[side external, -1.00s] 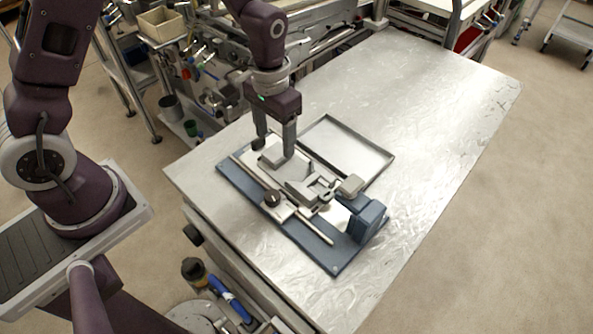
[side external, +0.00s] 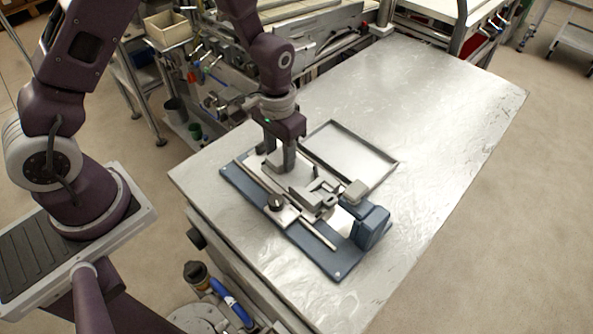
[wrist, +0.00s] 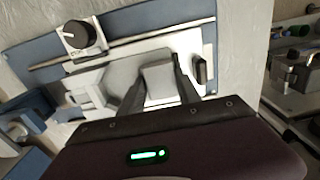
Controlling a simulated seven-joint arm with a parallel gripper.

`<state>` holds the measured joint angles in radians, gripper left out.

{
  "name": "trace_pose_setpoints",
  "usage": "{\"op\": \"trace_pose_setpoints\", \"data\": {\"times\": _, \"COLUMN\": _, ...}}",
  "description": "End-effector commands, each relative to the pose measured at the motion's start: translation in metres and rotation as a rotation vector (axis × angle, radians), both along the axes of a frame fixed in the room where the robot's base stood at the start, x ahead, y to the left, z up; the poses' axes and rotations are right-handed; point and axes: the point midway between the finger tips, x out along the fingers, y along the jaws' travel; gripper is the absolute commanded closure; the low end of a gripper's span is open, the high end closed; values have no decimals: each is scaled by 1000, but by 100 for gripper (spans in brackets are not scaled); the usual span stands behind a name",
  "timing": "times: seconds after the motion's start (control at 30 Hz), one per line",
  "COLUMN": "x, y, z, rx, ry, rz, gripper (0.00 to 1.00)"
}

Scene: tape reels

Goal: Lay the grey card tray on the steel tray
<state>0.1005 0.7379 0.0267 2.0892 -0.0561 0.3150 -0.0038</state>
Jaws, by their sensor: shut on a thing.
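The grey card tray (wrist: 159,82) shows in the wrist view as a small light grey block between my fingers. It is over a pale plate on a blue-based fixture; in the side view it is mostly hidden by my fingers. My gripper (side external: 279,163) is low over the far left part of this fixture and shut on the card tray. My gripper also shows in the wrist view (wrist: 160,92). The steel tray (side external: 394,167) is a shallow, dark-rimmed rectangle on the table just behind the fixture, and it looks empty.
The metal table (side external: 440,105) is clear at the back and right.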

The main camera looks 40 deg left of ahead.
Motion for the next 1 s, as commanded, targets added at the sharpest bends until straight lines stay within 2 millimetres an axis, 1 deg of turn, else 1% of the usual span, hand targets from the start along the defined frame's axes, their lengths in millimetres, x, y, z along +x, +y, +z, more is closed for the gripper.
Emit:
{"op": "trace_pose_setpoints", "data": {"times": 0.07, "x": 0, "y": 0, "z": 2, "rx": 0, "ry": -1, "rz": 0, "gripper": 100}}
{"op": "trace_pose_setpoints", "data": {"times": 0.13, "x": 1, "y": 0, "z": 10, "rx": 0, "ry": -3, "rz": 0, "gripper": 100}}
{"op": "trace_pose_setpoints", "data": {"times": 0.17, "x": 1, "y": 0, "z": 16, "rx": 0, "ry": -5, "rz": 0, "gripper": 100}}
{"op": "trace_pose_setpoints", "data": {"times": 0.3, "x": 2, "y": 0, "z": 54, "rx": -1, "ry": -8, "rz": -1, "gripper": 100}}
{"op": "trace_pose_setpoints", "data": {"times": 0.4, "x": 1, "y": 0, "z": 77, "rx": -1, "ry": -6, "rz": 0, "gripper": 100}}
{"op": "trace_pose_setpoints", "data": {"times": 0.5, "x": 1, "y": 1, "z": 92, "rx": -1, "ry": -3, "rz": 1, "gripper": 100}}
{"op": "trace_pose_setpoints", "data": {"times": 0.57, "x": 1, "y": 6, "z": 97, "rx": -1, "ry": -2, "rz": 4, "gripper": 100}}
{"op": "trace_pose_setpoints", "data": {"times": 0.63, "x": 1, "y": 16, "z": 99, "rx": -1, "ry": 0, "rz": 9, "gripper": 100}}
{"op": "trace_pose_setpoints", "data": {"times": 0.9, "x": 1, "y": 65, "z": 95, "rx": 0, "ry": 1, "rz": 25, "gripper": 100}}
{"op": "trace_pose_setpoints", "data": {"times": 1.0, "x": -1, "y": 74, "z": 94, "rx": -1, "ry": 1, "rz": 25, "gripper": 100}}
